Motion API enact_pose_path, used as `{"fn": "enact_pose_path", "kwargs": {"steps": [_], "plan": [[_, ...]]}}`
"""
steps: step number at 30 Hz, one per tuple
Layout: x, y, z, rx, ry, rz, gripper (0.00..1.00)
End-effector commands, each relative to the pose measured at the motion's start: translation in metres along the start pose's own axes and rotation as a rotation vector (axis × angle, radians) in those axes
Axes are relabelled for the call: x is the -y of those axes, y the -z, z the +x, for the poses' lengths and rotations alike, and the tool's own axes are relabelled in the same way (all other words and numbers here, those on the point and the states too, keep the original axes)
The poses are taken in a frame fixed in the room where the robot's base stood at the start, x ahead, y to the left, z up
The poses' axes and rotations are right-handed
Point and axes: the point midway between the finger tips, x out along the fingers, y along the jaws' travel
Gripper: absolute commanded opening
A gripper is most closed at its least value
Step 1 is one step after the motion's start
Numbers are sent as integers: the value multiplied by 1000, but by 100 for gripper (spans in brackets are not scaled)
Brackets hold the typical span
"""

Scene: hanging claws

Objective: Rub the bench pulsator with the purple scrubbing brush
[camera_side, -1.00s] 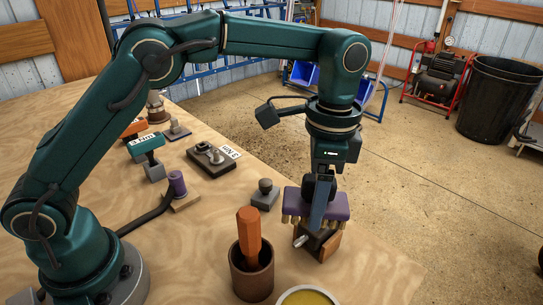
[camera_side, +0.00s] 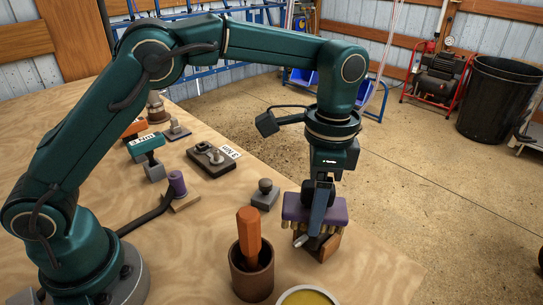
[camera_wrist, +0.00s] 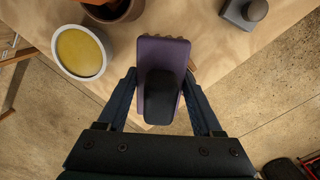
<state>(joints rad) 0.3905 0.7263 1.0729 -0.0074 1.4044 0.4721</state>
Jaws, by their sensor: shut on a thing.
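The purple scrubbing brush (camera_side: 330,209) has a purple block, tan bristles underneath and a black handle. My gripper (camera_side: 317,228) is shut on it, pointing down. In the wrist view the brush (camera_wrist: 149,50) lies between the fingers of my gripper (camera_wrist: 160,80), its black grip in the middle. Directly below the bristles sits a brown and dark block with a metal stub (camera_side: 300,241), apparently the bench pulsator, near the bench edge. The brush and a finger hide much of it. The bristles are at its top; I cannot tell whether they touch.
A brown pot (camera_side: 252,275) with an orange-handled tool (camera_side: 249,232) stands close left. A yellow-filled bowl (camera_side: 307,298) is at the front. A grey block with a knob (camera_side: 265,195) stands behind. Several other fixtures line the bench further back. The bench ends on the right.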

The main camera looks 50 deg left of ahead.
Motion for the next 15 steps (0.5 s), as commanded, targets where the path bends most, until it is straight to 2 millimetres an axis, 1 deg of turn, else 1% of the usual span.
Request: {"fn": "enact_pose_path", "kwargs": {"steps": [15], "plan": [[0,0,9,1,-1,0,0]]}}
